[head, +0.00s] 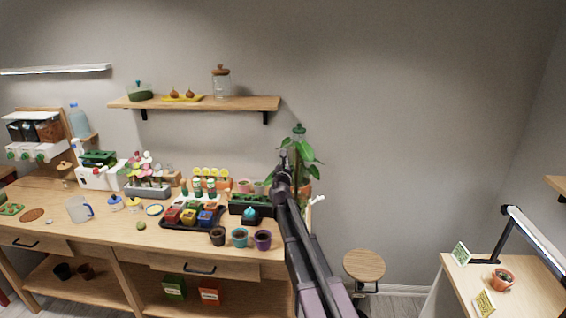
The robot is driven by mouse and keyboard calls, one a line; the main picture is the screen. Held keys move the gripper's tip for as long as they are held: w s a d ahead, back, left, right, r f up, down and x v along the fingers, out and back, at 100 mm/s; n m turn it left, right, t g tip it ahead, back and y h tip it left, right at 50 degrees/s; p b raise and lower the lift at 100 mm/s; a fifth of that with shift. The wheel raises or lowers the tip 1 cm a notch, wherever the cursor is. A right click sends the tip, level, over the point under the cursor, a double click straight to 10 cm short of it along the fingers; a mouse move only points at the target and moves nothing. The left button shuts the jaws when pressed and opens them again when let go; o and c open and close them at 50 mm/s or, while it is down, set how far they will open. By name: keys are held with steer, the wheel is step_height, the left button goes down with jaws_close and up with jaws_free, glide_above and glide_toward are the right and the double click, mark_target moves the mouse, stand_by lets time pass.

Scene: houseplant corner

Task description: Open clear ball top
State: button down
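I cannot single out a clear ball with a top for sure. On the wall shelf stands a clear glass jar (222,85) with a brown lid on it. A low rounded clear vessel with green inside (139,93) sits at the shelf's left end, with a small dark blue-green piece above it. Two small round-bodied items, one blue and yellow (116,203) and one yellow (133,204), are on the bench. My gripper (284,165) is raised over the bench's right end, in front of a leafy plant (300,152), away from the shelf. Its fingers are too small and dark to read.
The wooden shelf (250,103) also holds a yellow dish with brown bulbs (181,97). The bench (110,228) is crowded with a black tray of coloured pots, a clear jug (78,209) and flowers. A round stool (364,265) stands right.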

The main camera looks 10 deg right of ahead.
steer(key=shift+w+d, duration=0.2)
steer(key=shift+d, duration=0.15)
stand_by(0.3)
steer(key=shift+s+a+r, duration=0.15)
steer(key=shift+s+a, duration=0.05)
steer(key=shift+s, duration=0.25)
steer(key=s+a+r+p, duration=0.2)
steer(key=s+r+p, duration=0.5)
steer(key=r+p, duration=0.2)
steer(key=shift+a+r+p, duration=0.3)
steer(key=shift+p, duration=0.2)
steer(key=shift+s, duration=0.1)
